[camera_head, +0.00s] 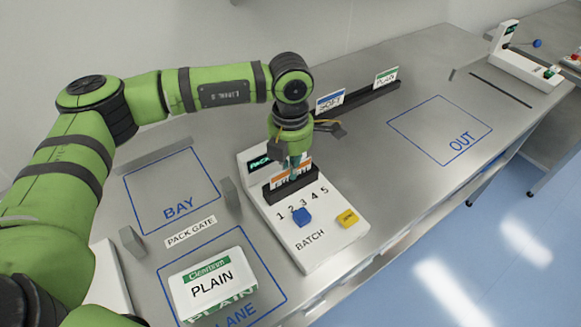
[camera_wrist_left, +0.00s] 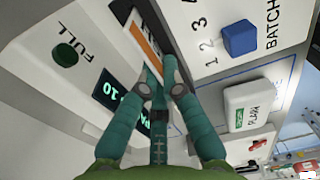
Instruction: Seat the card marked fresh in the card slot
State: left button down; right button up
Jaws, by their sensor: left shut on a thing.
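My left gripper (camera_head: 292,165) is shut on an orange-and-white card (camera_head: 280,183), pointing down over the white batch console. The card is upright at the dark card slot (camera_head: 308,180); its wording is mostly hidden by the fingers. In the left wrist view the fingers (camera_wrist_left: 157,84) hold the card (camera_wrist_left: 148,48) against the console, beside the printed numbers. I cannot tell how deep its lower edge sits. My right gripper is not in view.
A dark rack (camera_head: 358,105) behind holds a blue SOFT card (camera_head: 330,101) and a green PLAIN card (camera_head: 386,77). The console has a blue knob (camera_head: 302,217) and yellow button (camera_head: 347,218). A PLAIN pack (camera_head: 212,285) lies front left. The OUT (camera_head: 440,128) and BAY (camera_head: 170,188) squares are empty.

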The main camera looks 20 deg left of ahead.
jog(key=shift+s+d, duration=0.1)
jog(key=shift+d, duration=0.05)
pick_arm(q)
jog(key=shift+f, duration=0.1)
jog(key=c, duration=1.8)
grip_release()
jog(key=shift+b, duration=0.3)
jog(key=shift+c, duration=0.2)
jog(key=o, duration=0.4)
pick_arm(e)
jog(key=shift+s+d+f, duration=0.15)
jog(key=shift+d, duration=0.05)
